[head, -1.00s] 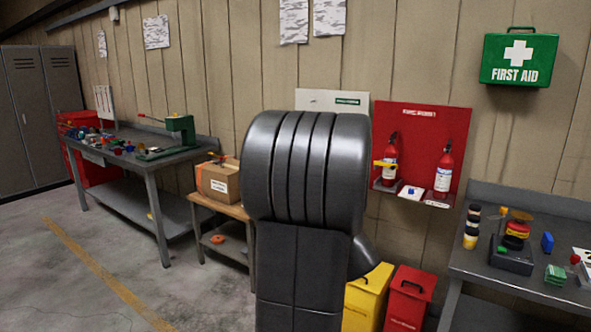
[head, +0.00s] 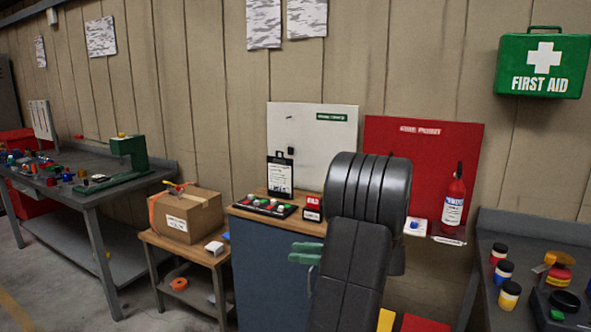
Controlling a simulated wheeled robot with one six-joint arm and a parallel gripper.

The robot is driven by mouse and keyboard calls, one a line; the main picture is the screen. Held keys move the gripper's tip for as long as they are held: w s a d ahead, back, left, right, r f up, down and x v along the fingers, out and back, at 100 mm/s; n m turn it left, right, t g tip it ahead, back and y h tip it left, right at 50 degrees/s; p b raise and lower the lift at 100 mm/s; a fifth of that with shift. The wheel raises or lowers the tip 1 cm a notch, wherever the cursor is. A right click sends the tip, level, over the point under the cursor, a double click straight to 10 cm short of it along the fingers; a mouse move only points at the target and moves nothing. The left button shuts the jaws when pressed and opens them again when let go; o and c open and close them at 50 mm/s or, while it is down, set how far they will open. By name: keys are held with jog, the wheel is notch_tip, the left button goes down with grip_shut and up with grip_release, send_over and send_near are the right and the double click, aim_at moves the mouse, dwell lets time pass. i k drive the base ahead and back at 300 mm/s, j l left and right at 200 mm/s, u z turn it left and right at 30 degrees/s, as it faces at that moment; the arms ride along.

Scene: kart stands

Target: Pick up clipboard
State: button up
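The clipboard (head: 280,176) is dark with a white sheet. It stands upright on the wooden top of a blue cabinet (head: 262,262), leaning against a white board (head: 310,137). My arm, dark and bulky, stands in front of the cabinet's right side. My gripper (head: 305,253) shows as two green fingers beside the arm, low in front of the cabinet and below the clipboard. The fingers look apart with nothing between them. The rest of the gripper is hidden behind my arm.
A button panel (head: 263,206) and a small black-and-red box (head: 312,208) sit before the clipboard. A cardboard box (head: 186,214) is on a low table to the left. A red board with an extinguisher (head: 453,200) and a cluttered bench (head: 540,240) are right.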

aim_at(279, 170)
jog(key=i+j+z, duration=0.15)
jog(key=i, duration=0.45)
jog(key=i+j+z, duration=0.15)
jog(key=i, duration=0.4)
jog(key=i+j+z, duration=0.15)
jog(key=i+j, duration=0.3)
jog(key=i, duration=0.15)
jog(key=i+j+z, duration=0.15)
jog(key=i+j, duration=0.2)
jog(key=i, duration=0.2)
